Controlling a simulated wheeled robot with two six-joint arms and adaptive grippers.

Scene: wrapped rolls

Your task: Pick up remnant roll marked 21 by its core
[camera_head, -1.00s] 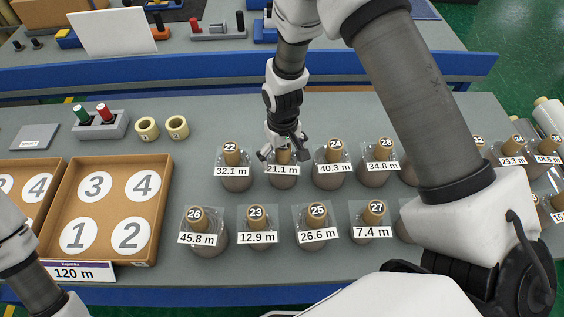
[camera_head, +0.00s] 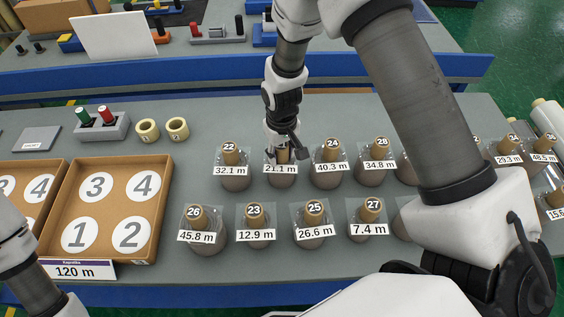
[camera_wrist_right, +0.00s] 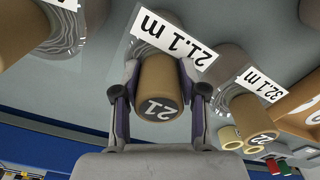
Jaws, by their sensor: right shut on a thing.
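The remnant roll marked 21 (camera_head: 281,181) stands upright in the back row, with a 21.1 m label on its front. Its brown core with the 21 on top shows in the right wrist view (camera_wrist_right: 159,88). My right gripper (camera_head: 281,152) is shut on that core from above, one finger on each side; the right wrist view also shows the gripper (camera_wrist_right: 159,95). The roll appears to stand on the table. My left arm shows at the lower left edge, but its gripper is out of view.
Roll 22 (camera_head: 234,180) stands close on the left and roll 24 (camera_head: 331,177) close on the right. Roll 23 (camera_head: 257,229) is in front. A brown tray (camera_head: 159,205) with numbered circles lies left. Two yellow tape rings (camera_head: 147,130) lie behind it.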

